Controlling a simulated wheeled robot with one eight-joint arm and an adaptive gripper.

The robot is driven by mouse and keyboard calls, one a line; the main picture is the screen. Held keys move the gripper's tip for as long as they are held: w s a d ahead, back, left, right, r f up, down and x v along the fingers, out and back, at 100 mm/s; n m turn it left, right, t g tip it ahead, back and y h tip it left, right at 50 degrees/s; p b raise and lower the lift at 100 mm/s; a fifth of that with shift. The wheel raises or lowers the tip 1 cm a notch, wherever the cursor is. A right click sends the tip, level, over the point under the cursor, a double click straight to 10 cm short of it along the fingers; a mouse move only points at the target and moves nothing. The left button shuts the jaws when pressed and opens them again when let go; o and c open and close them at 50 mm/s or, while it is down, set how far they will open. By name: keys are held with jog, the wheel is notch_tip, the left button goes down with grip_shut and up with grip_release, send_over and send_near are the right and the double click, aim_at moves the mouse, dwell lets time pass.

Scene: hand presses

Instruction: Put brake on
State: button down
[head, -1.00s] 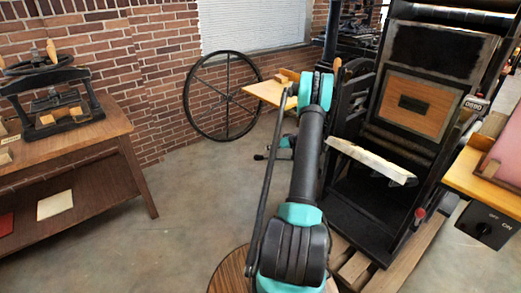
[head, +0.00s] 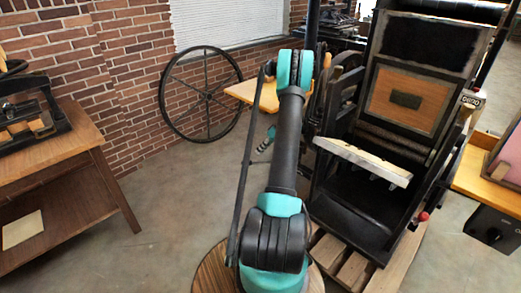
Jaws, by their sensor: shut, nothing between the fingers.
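The black hand press (head: 345,205) stands at the right, with a wood-faced plate (head: 403,98) and a pale slanted board across its front. A red-tipped part (head: 423,216) is low on its right side; I cannot tell whether this is the brake. My arm stands upright in front of the press's left side. My gripper (head: 261,150) is small and partly hidden behind the arm, left of the press. It is shut and empty, apart from the press.
A black switch box (head: 492,229) hangs under a yellow shelf (head: 485,180) at the right. A wooden pallet (head: 345,262) lies under the press. A wooden table (head: 60,150) stands at the left; a large spoked wheel (head: 207,94) is by the brick wall. The floor between is clear.

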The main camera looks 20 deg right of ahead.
aim_at(249, 161)
jog(key=x, duration=0.6)
jog(key=shift+w+a+f, duration=0.1)
jog(key=shift+a+f, duration=0.1)
jog(key=shift+f, duration=0.1)
